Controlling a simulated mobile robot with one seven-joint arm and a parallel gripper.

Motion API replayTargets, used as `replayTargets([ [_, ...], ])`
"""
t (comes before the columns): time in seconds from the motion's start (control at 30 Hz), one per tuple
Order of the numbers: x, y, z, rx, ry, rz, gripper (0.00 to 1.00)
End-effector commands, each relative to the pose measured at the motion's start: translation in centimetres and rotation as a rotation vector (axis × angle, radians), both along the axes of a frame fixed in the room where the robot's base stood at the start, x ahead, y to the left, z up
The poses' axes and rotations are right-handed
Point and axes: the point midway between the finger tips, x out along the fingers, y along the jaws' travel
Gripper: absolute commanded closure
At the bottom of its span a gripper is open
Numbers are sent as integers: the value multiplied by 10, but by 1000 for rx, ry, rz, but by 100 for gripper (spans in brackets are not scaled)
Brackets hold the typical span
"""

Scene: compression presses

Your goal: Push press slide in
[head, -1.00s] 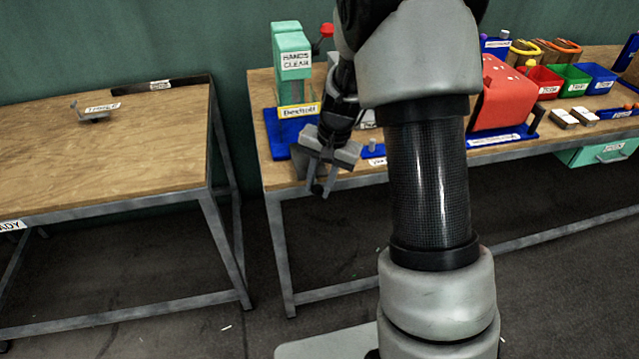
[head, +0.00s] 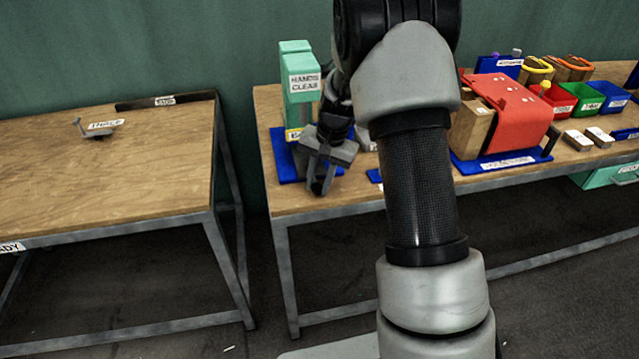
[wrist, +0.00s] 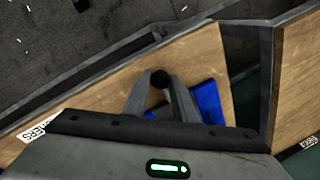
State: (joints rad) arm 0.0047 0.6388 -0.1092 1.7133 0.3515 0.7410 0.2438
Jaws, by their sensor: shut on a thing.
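The press (head: 299,85) is a green upright block labelled "HANDS CLEAR" on a blue base (head: 283,160), at the left end of the right workbench. My gripper (head: 319,184) is at the front of the press, low over the base and pointing down. In the wrist view my gripper (wrist: 160,88) has its fingertips closed around a round black knob (wrist: 160,77), which looks like the slide's handle. The slide itself is hidden behind my gripper, so how far in it sits cannot be told. The blue base also shows below the fingers in the wrist view (wrist: 208,102).
Right of my arm stand a red-covered fixture (head: 510,108) and red, green and blue bins (head: 552,100). A separate left table (head: 100,170) holds a small grey part labelled "INDEX" (head: 97,128). A floor gap separates the two tables.

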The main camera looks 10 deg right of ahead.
Motion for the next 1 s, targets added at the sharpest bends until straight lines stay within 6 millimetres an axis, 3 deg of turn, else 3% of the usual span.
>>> replayTargets([
  [0.17, 7, 0, 3, -3, -22, -4, 100],
  [0.2, 7, 0, 3, -3, -22, -4, 69],
  [0.3, 6, 0, 3, -2, -20, -3, 57],
  [0.67, 4, -1, 9, -1, -14, -2, 57],
  [0.77, 3, -4, 23, -2, -17, -3, 57],
  [1.0, -3, -12, 79, -2, -19, -1, 57],
])
